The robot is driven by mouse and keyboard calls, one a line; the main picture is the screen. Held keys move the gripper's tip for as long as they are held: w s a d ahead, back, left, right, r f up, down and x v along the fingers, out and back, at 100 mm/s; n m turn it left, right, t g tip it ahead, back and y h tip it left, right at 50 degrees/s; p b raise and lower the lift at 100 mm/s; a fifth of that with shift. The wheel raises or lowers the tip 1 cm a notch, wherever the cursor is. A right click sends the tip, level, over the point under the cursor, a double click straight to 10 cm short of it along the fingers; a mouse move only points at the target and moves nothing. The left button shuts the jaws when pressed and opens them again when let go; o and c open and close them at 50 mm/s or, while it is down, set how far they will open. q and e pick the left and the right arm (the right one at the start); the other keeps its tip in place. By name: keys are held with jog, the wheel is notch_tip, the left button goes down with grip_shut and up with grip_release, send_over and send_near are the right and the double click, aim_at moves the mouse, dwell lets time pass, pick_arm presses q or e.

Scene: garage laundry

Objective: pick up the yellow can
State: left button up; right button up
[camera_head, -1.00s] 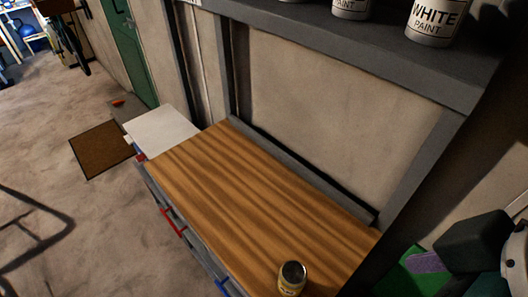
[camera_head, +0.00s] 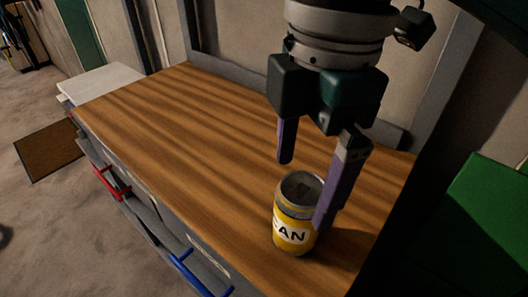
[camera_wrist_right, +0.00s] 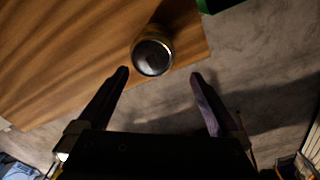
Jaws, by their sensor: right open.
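The yellow can (camera_head: 294,232) stands upright on the wooden worktop near its front right corner, with part of a label reading "AN" showing. Its top looks open or dark grey. In the right wrist view the can (camera_wrist_right: 152,56) appears from above, ahead of the fingertips and between their lines, nearer the left finger. My right gripper (camera_head: 303,190) is open, with its purple fingers pointing down at the can. One finger overlaps the can's right edge in the head view; I cannot tell whether it touches. Nothing is between the fingers. My left gripper is not in view.
The wooden worktop (camera_head: 190,130) is otherwise clear. Drawers with a red handle (camera_head: 108,184) and a blue handle (camera_head: 188,272) are below its front edge. A green object (camera_head: 485,215) stands at the right. A wall with a grey frame rises behind the worktop.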

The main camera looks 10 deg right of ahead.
aim_at(306, 189)
jog(key=shift+w+d+f+n+h+b, duration=0.15)
jog(key=shift+w+d+f+n+b, duration=0.15)
jog(key=shift+f, duration=0.2)
jog(key=shift+w+d+f+n+h+b, duration=0.1)
jog(key=shift+w+d+f+h+b, duration=0.1)
jog(key=shift+f+b, duration=0.25)
jog(key=shift+f, duration=0.2)
notch_tip(306, 189, down, 4)
jog(key=shift+f, duration=0.1)
jog(key=f, duration=0.3)
jog(key=f+b, duration=0.1)
jog(key=f, duration=0.1)
jog(key=shift+w+a+f, duration=0.1)
jog(key=shift+w, duration=0.15)
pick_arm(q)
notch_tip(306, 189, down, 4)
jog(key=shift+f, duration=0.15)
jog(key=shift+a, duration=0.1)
pick_arm(e)
jog(key=c, duration=1.1)
jog(key=shift+c, duration=0.2)
